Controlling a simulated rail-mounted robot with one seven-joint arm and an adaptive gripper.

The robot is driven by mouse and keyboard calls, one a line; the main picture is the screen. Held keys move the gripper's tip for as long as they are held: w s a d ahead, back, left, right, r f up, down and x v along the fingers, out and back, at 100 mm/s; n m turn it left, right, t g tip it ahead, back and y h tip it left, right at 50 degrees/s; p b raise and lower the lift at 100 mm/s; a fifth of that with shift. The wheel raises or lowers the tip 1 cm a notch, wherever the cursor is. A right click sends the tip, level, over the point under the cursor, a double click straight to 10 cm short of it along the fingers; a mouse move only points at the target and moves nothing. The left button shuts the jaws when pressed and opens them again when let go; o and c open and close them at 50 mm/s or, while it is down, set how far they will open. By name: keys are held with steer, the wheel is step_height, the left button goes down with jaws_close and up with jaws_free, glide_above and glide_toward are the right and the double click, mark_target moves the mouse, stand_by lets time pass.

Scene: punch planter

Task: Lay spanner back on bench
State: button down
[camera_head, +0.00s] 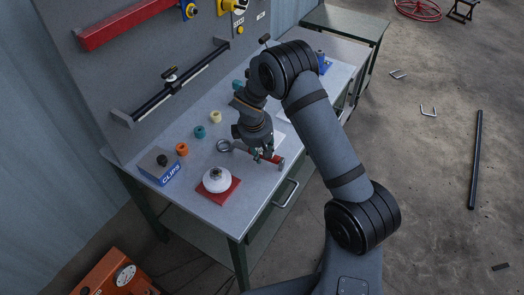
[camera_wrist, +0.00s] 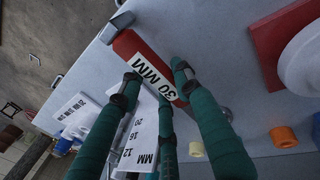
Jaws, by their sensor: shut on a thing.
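The spanner has a red handle (camera_head: 275,162) and a grey ring end (camera_head: 223,146). In the wrist view its red handle (camera_wrist: 130,43) carries a white "30 MM" label. My gripper (camera_head: 264,156) points down over the bench (camera_head: 262,195) and is shut on the spanner near the label. Its green fingers (camera_wrist: 160,78) sit on both sides of the handle in the wrist view. The spanner lies about level, low over the bench top; I cannot tell whether it touches. Part of the shaft is hidden behind the fingers.
A white dome (camera_head: 215,181) on a red plate (camera_head: 229,192) stands at the bench front. A blue clips box (camera_head: 157,170) and orange (camera_head: 182,149), teal (camera_head: 200,131) and cream (camera_head: 216,117) pieces are left. A size card (camera_wrist: 143,132) lies under the fingers.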

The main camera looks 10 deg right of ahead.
steer(key=shift+s+f, duration=0.2)
steer(key=c, duration=1.7)
jaws_free()
steer(key=shift+s, duration=0.1)
steer(key=o, duration=0.4)
steer(key=shift+o, duration=0.2)
steer(key=shift+f, duration=0.25)
steer(key=w+b+v, duration=0.1)
steer(key=b+v, duration=0.1)
steer(key=v, duration=0.8)
steer(key=shift+a+r, duration=0.25)
